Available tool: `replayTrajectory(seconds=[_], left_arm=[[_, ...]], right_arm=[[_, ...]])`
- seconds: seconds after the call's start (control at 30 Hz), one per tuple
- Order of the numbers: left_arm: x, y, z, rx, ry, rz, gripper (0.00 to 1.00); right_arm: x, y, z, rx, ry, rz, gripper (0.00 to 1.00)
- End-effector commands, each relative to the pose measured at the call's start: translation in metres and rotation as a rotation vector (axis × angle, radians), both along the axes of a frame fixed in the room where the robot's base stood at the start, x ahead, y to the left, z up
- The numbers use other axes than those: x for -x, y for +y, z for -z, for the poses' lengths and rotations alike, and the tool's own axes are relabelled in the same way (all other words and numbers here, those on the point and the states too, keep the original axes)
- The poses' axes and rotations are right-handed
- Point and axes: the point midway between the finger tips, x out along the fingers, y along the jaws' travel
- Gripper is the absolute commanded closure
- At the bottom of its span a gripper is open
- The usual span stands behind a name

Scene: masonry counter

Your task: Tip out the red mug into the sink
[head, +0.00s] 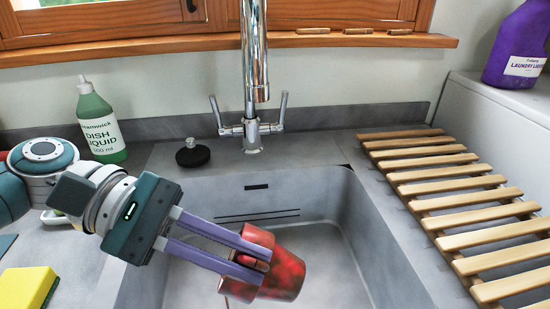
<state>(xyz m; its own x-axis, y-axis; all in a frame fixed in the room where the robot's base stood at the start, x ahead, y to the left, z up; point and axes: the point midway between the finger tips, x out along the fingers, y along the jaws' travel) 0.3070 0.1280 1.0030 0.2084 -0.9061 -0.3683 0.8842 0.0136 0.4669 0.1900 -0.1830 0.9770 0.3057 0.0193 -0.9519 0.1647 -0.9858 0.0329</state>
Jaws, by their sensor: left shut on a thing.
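The red mug (285,272) is marbled dark and bright red, and it is over the sink (350,225). My left gripper (258,262) comes in from the left and is shut on the mug. The mug is tilted, with its wider end toward the lower left, partly behind the fingers. A thin reddish-brown streak shows below it near the bottom edge of the picture. I cannot tell whether anything is left inside the mug. My right gripper is not in view.
A green dish liquid bottle (100,122) and a black plug (192,153) stand behind. A yellow sponge (27,288) lies at left. A wooden slatted rack (455,190) and purple laundry bottle (517,45) are at right.

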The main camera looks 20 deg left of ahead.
Motion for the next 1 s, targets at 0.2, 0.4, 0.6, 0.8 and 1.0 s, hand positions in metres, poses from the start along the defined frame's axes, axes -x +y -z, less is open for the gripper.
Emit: replayTrajectory(seconds=[0.2,0.4,0.6,0.8,1.0], left_arm=[[0.000,0.002,0.000,0.024,-0.006,-0.001,1.00],[0.001,0.004,-0.001,0.045,-0.011,-0.001,1.00],[0.001,0.007,-0.001,0.066,-0.016,-0.001,1.00],[0.002,0.010,-0.002,0.088,-0.020,-0.001,1.00],[0.003,0.013,-0.003,0.110,-0.026,-0.001,1.00]], right_arm=[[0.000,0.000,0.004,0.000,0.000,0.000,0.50],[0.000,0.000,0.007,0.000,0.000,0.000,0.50],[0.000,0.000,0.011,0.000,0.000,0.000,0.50],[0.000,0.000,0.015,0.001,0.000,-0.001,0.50],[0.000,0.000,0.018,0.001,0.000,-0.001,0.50]])
